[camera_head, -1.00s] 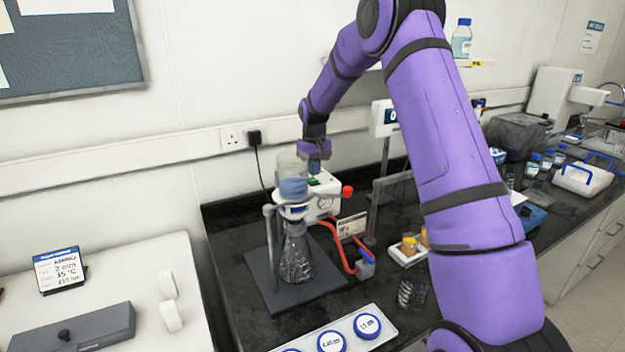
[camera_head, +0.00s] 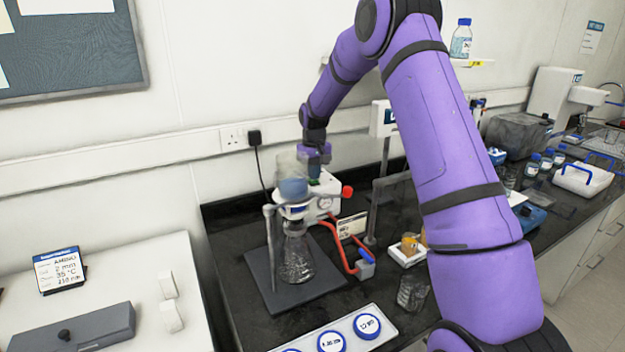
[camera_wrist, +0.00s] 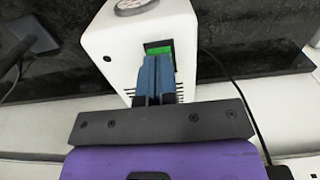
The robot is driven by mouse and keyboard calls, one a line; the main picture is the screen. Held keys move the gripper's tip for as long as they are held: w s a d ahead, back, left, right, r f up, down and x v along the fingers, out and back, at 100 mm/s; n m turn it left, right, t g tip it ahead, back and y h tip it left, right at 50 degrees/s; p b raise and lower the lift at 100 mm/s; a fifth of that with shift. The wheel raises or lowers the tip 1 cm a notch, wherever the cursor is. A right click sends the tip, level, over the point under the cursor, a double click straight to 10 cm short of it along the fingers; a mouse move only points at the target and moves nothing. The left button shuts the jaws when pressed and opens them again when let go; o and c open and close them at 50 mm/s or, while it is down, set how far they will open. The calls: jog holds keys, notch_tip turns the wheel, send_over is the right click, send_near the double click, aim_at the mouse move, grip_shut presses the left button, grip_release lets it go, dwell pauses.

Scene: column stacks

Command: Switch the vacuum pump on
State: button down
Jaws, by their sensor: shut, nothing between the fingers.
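The vacuum pump is a white box (camera_head: 327,187) at the back of the dark bench, behind the glass filter funnel and flask. In the head view my gripper (camera_head: 314,172) is over the pump, partly hidden behind the funnel.
The filter flask (camera_head: 296,258) stands on a grey stand base in front of the pump, with the funnel (camera_head: 292,188) above it. A red hose (camera_head: 340,248) runs to the right. A black cable hangs from the wall socket (camera_head: 254,138).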

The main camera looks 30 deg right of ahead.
jog(key=shift+f, duration=0.45)
dwell(0.3)
jog(key=shift+r, duration=0.1)
jog(key=shift+r, duration=3.4)
